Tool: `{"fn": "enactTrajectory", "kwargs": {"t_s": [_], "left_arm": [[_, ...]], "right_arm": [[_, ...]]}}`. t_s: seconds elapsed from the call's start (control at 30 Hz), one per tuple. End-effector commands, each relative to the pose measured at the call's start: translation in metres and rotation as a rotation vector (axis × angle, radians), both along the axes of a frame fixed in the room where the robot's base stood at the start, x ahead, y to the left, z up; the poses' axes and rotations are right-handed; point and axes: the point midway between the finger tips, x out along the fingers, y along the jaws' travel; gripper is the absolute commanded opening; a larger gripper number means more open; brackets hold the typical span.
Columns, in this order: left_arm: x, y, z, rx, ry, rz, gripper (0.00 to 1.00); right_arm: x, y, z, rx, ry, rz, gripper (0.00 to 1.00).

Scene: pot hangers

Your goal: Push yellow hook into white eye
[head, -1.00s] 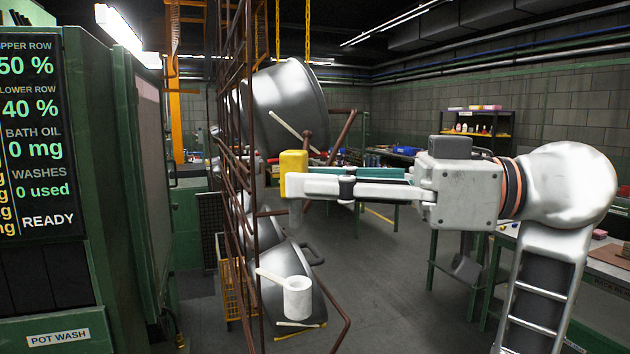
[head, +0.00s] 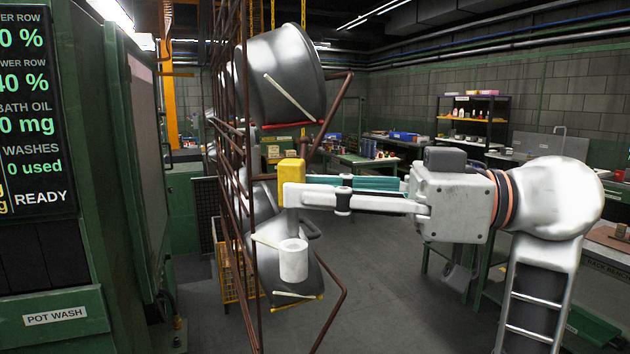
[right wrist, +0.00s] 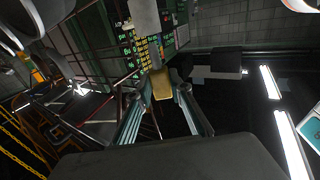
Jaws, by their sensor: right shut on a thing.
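The yellow hook piece (head: 291,171) is a yellow block with a grey pin (head: 293,222) pointing down from it. My right gripper (head: 296,190) is shut on the yellow block, which also shows between the fingers in the right wrist view (right wrist: 161,85). The white eye (head: 293,261) is an upright white cup-like ring on a short arm, on the front of the rack. In the head view the pin is directly above the white eye, its lower tip close to the rim. I cannot tell whether the tip is inside. My left gripper is out of view.
A brown rod rack (head: 245,80) carries a large steel pot (head: 287,75) above and another pot (head: 270,285) behind the eye. Bent rods stick out to the right. A green pot wash machine (head: 90,200) stands at the left. Open floor (head: 385,300) lies to the right.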

Motion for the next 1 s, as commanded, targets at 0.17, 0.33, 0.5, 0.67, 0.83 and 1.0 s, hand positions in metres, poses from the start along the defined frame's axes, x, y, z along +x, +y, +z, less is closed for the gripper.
{"fn": "enactTrajectory", "kwargs": {"t_s": [0.17,0.33,0.5,0.67,0.83,1.0], "left_arm": [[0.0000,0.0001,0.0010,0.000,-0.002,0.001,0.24],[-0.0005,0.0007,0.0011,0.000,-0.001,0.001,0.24],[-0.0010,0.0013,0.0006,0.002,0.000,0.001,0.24],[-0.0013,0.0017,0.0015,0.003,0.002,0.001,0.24],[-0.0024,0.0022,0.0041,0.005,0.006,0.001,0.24],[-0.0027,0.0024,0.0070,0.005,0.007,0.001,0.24]], "right_arm": [[0.0000,-0.0001,-0.0010,0.000,0.000,0.000,0.00],[0.0001,-0.0001,-0.0009,0.000,0.000,-0.001,0.00],[0.0002,-0.0001,-0.0008,0.000,0.000,-0.001,0.00],[0.0003,-0.0003,-0.0005,0.000,0.000,-0.001,0.00],[0.0005,-0.0003,-0.0002,-0.001,0.001,-0.002,0.00],[0.0005,-0.0004,-0.0001,0.000,0.000,-0.002,0.00]]}}
